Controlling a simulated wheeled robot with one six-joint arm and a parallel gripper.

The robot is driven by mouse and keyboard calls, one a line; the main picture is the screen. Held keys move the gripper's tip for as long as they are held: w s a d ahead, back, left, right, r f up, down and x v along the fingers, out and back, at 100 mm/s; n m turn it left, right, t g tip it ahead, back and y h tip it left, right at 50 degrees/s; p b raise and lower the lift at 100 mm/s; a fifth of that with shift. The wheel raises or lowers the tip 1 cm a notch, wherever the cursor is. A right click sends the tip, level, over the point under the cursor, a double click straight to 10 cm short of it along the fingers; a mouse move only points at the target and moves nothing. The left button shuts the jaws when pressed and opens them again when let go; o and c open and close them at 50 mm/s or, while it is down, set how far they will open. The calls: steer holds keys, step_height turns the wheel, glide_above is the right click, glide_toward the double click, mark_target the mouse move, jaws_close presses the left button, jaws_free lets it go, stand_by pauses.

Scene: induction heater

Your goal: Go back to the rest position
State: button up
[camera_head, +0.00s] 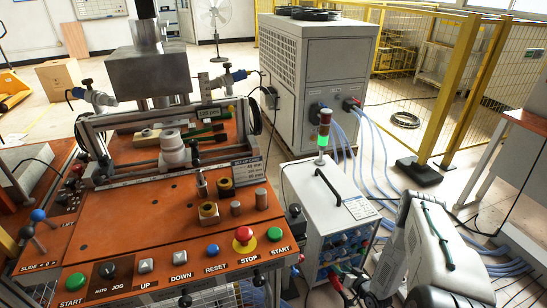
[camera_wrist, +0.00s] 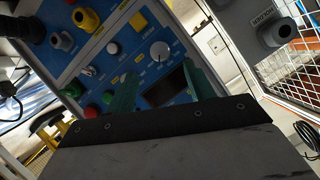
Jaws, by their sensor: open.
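My gripper shows in the wrist view (camera_wrist: 159,70) as two green fingers set apart, with nothing visible between them. It faces a blue control panel (camera_wrist: 85,75) with a white dial (camera_wrist: 160,51), coloured buttons and a dark display partly hidden behind the fingers. In the head view my pale arm is at the lower right, beside a white cabinet (camera_head: 318,190) with a blue front. I cannot tell from the pictures whether the fingers touch the panel.
An orange workbench (camera_head: 130,215) with a row of buttons (camera_head: 180,258) fills the left. A red-green signal lamp (camera_head: 323,130) stands on the white cabinet. Pale blue hoses (camera_head: 375,160) run along the floor behind my arm. A yellow fence post (camera_head: 455,85) and a table (camera_head: 520,145) are at right.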

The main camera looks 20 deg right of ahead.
steer(key=s+f+g, duration=0.5)
steer(key=s+f, duration=0.1)
steer(key=s, duration=0.1)
steer(key=d+r+g+h, duration=0.1)
steer(key=d+r+g, duration=0.25)
steer(key=r, duration=0.65)
steer(key=d+r+g+h, duration=0.25)
steer(key=r+g, duration=0.25)
steer(key=r, duration=0.5)
steer(key=a+r+g, duration=0.1)
steer(key=a+r, duration=0.1)
steer(key=r, duration=0.9)
steer(key=a+r+g, duration=0.2)
steer(key=r, duration=0.9)
steer(key=s+a+r+n, duration=0.1)
steer(key=s+a+r, duration=0.3)
steer(key=r, duration=0.6)
steer(key=s+a+r, duration=0.2)
steer(key=a+r, duration=0.3)
steer(key=r, duration=0.4)
steer(key=s+a+r+n+t, duration=0.1)
steer(key=s+a+r+t, duration=0.1)
steer(key=s+a+r, duration=0.5)
steer(key=s+a+r+n+t, duration=0.1)
steer(key=s+a+r+t, duration=0.1)
steer(key=s+a+r, duration=0.4)
step_height(320, 180, up, 6)
steer(key=shift+s+a+f+n+y, duration=0.1)
steer(key=shift+s+a+n+y, duration=0.35)
steer(key=shift+s, duration=0.45)
